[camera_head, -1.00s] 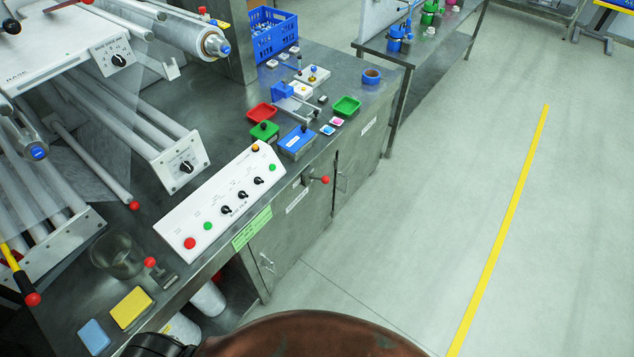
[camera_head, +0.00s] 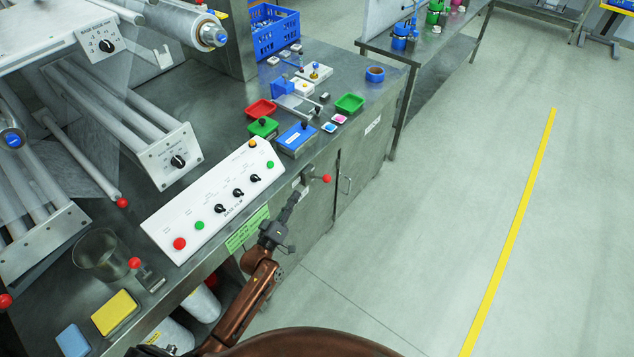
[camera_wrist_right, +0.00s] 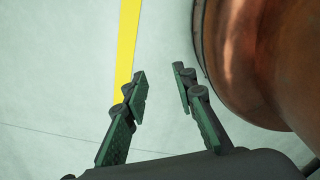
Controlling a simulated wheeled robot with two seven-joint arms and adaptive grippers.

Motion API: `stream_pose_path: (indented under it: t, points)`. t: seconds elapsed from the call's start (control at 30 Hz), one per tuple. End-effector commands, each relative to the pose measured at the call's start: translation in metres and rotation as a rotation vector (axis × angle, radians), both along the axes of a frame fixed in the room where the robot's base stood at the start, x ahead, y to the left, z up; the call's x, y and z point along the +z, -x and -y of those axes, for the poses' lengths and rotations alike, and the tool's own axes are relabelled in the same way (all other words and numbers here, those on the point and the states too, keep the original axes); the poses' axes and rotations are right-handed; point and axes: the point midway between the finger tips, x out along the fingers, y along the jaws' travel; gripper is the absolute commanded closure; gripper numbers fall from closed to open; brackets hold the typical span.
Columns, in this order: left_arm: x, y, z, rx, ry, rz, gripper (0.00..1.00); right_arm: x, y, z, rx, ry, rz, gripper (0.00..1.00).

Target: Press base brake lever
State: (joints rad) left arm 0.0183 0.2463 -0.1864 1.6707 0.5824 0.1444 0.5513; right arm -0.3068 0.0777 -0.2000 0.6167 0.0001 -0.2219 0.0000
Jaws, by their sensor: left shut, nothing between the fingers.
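A lever with a red ball (camera_head: 326,179) sticks out from the bench front, right of the white panel. My left gripper (camera_head: 298,193) is shut and empty, its tips close beside this lever's mount; I cannot tell whether they touch it. Another red-ball lever (camera_head: 134,263) stands on a small metal bracket near the glass beaker, clear of both grippers. I cannot read a label that says which one is the base brake. My right gripper (camera_wrist_right: 160,83) is open and empty over the floor in the right wrist view; it is not seen in the head view.
The white control panel (camera_head: 218,200) with knobs and buttons lies along the bench edge. A glass beaker (camera_head: 101,257), a yellow sponge (camera_head: 115,313) and a blue one (camera_head: 72,340) stand at lower left. Trays and a blue box (camera_head: 296,139) are beyond the panel. The floor at right is clear.

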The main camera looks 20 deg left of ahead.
Motion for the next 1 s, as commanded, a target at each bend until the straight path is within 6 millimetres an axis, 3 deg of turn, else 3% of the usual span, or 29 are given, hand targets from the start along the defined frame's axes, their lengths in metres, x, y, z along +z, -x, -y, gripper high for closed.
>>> stream_pose_path:
  t: [0.37, 0.87, 1.0]
  points:
    - [0.001, -0.007, 0.001, 0.0, -0.003, 0.0, 1.0, 0.0, -0.013, 0.0, 0.003, -0.001, 0.018, 0.75]
    - [0.014, -0.098, 0.016, 0.0, -0.003, -0.001, 1.0, -0.007, -0.006, 0.003, 0.003, 0.003, 0.007, 0.75]
    - [0.0, -0.102, 0.033, 0.0, -0.003, -0.006, 1.0, -0.01, -0.005, 0.004, 0.003, 0.003, 0.005, 0.75]
